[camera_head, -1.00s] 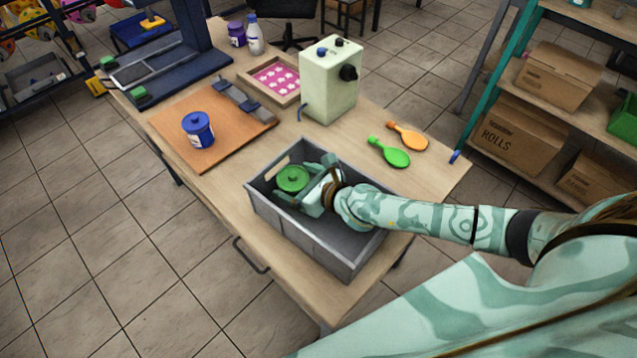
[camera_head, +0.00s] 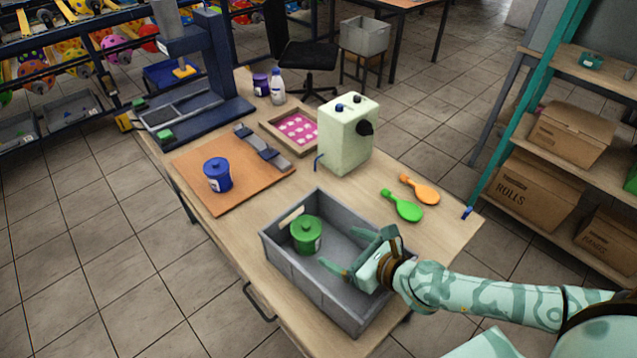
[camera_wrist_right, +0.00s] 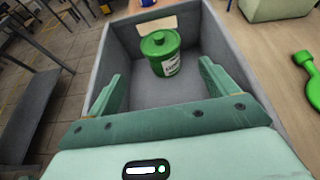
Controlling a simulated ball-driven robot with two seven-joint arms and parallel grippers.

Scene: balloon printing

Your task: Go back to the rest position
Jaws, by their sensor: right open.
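My right gripper (camera_head: 362,257) is open and empty over the near right part of the grey crate (camera_head: 277,262). A green lidded tub (camera_head: 307,236) stands upright in the far left part of that crate, apart from the fingers. In the right wrist view the tub (camera_wrist_right: 161,55) stands on the crate floor beyond the two spread fingers (camera_wrist_right: 160,88), with clear space between. My left gripper is not in view.
On the wooden table stand a blue tub (camera_head: 217,175) on an orange-brown board (camera_head: 190,157), a pale green machine (camera_head: 346,138) and a pink-patterned frame (camera_head: 297,128). A shelf with boxes (camera_head: 541,188) stands at right.

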